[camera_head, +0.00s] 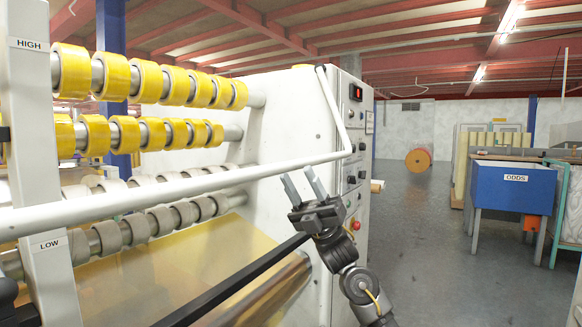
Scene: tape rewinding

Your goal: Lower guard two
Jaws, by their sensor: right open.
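A white guard bar (150,193) crosses in front of the tape machine (285,130). It runs from the left edge to a bend near the machine's right side panel, and from there an arm rises to the panel top. A black bar (235,287) slants across lower down; which of the two is guard two I cannot tell. My right gripper (299,176) is open and empty, its two fingers pointing up just below the white bar near its right end. Whether they touch it is not clear. My left gripper is not in view.
Yellow tape rolls (148,78) sit on two upper shafts, with grey cores (138,228) below. A post (42,160) labelled HIGH and LOW stands at the left. A blue ODDS bin (513,187) is at the right. The floor (420,230) between is clear.

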